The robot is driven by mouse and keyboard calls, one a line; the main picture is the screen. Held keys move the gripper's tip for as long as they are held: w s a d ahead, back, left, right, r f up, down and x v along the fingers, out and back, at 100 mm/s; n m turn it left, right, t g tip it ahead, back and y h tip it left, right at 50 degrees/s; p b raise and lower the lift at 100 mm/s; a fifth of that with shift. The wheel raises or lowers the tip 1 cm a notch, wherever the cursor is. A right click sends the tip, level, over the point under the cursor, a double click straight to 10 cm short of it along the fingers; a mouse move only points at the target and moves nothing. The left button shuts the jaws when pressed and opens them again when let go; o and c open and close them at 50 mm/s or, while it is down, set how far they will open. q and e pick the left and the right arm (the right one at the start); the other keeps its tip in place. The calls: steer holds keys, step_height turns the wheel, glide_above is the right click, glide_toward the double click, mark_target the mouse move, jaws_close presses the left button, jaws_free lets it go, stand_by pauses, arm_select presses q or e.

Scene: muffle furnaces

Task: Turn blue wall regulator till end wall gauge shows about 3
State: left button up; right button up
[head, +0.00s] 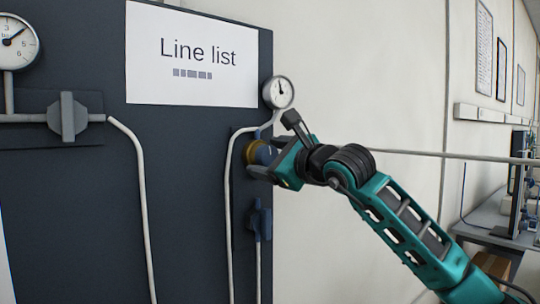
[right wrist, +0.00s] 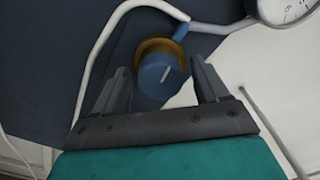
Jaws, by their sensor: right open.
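The blue regulator knob (head: 258,152) with a brass collar sits on the dark panel near its right edge. In the right wrist view the knob (right wrist: 162,76) shows a pale mark on its face. My right gripper (head: 270,160) is at the knob; in the right wrist view its open fingers (right wrist: 167,85) stand on either side of it, with gaps visible. A small round gauge (head: 279,92) is above the knob at the panel edge; its needle points roughly upward, and its numbers are too small to read. Part of the gauge (right wrist: 285,10) shows in the right wrist view. My left gripper is not in view.
A larger gauge (head: 14,42) and a grey valve handle (head: 69,117) are at the left. A blue valve (head: 259,220) is below the knob. White pipes (head: 144,200) run along the panel. A "Line list" sheet (head: 190,85) hangs above. A desk (head: 490,235) stands at right.

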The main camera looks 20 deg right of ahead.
steer(key=c, duration=1)
steer(key=shift+f+m+b, duration=0.2)
steer(key=shift+m+b, duration=0.4)
steer(key=shift+b, duration=0.55)
steer(key=shift+c, duration=0.2)
steer(key=shift+r+m+b, duration=0.15)
steer(key=shift+m+b, duration=0.3)
steer(key=shift+m, duration=0.25)
steer(key=o, duration=1)
steer(key=shift+o, duration=0.2)
